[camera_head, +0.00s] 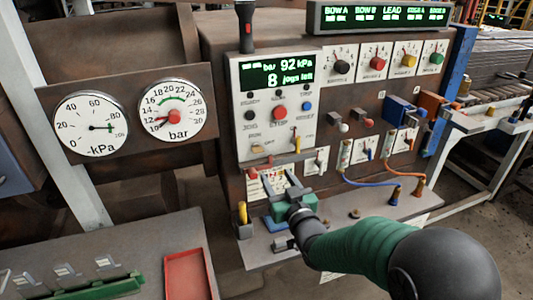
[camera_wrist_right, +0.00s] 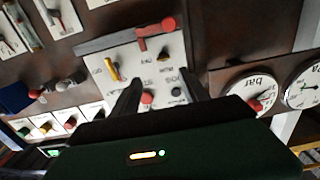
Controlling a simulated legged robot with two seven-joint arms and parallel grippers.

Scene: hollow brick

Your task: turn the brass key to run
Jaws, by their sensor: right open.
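The brass key (camera_head: 296,141) sits at the lower right of the white control panel (camera_head: 247,120), near small lettering. It looks roughly upright there. In the right wrist view a yellow key-like piece (camera_wrist_right: 112,69) stands on the same panel, seen upside down, left of my fingers. My right gripper (camera_head: 289,179) is open and empty, below the panel and the key in the head view. In the right wrist view its two dark fingers (camera_wrist_right: 160,83) point at the panel, with a red button (camera_wrist_right: 147,97) between them. The fingers look apart from the key. My left gripper is out of view.
The panel display (camera_head: 277,73) reads 92 kPa and 8 jogs left. A red stop button (camera_head: 279,113) is above the key. Two gauges (camera_head: 90,124) (camera_head: 172,109) are at left. Toggles, cables and a blue block (camera_head: 398,110) lie right. A red tray (camera_head: 187,275) is at lower left.

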